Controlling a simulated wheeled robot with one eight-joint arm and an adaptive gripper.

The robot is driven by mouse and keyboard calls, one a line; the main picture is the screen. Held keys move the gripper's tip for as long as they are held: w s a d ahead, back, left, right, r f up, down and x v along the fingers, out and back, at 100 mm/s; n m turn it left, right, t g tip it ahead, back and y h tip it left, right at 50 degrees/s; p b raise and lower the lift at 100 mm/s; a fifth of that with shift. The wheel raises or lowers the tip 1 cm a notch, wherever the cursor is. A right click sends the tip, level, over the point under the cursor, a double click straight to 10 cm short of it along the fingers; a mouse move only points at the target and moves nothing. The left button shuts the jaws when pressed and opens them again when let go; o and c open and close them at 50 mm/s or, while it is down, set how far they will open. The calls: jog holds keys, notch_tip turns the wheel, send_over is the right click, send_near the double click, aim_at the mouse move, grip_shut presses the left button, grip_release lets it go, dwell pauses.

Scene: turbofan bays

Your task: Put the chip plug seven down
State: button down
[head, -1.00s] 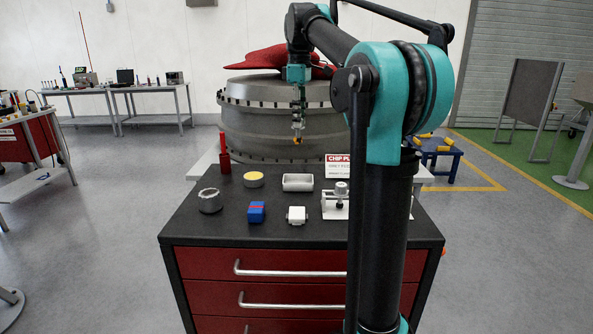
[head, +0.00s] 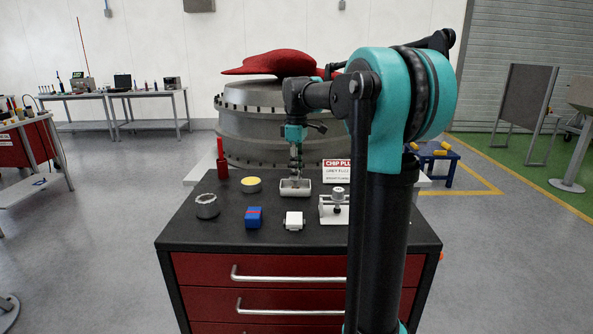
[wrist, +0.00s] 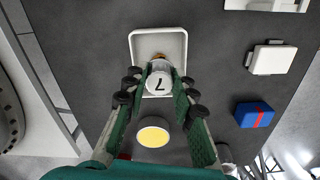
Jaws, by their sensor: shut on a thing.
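The chip plug seven (wrist: 159,82) is a small pale cylinder with a "7" on its end, seen in the wrist view. My gripper (wrist: 158,90) is shut on it, with a finger on either side. Beyond the plug is a white rectangular tray (wrist: 174,46), and the plug overlaps its near edge in this view. In the head view my gripper (head: 295,176) is low over the same tray (head: 295,193) on the black cart top. I cannot tell whether the plug touches the tray floor.
On the cart top (head: 180,228) stand a yellow-topped disc (head: 251,185), a grey ring (head: 207,206), a blue box with a red band (head: 254,217), a white block (head: 294,220) and a metal fixture (head: 335,206). A red bottle (head: 222,160) and a sign (head: 337,172) stand at the back.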

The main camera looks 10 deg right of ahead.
jog(key=shift+f, duration=0.2)
jog(key=c, duration=1.3)
grip_release()
jog(key=shift+o, duration=0.2)
jog(key=shift+r, duration=0.15)
notch_tip(320, 180, up, 12)
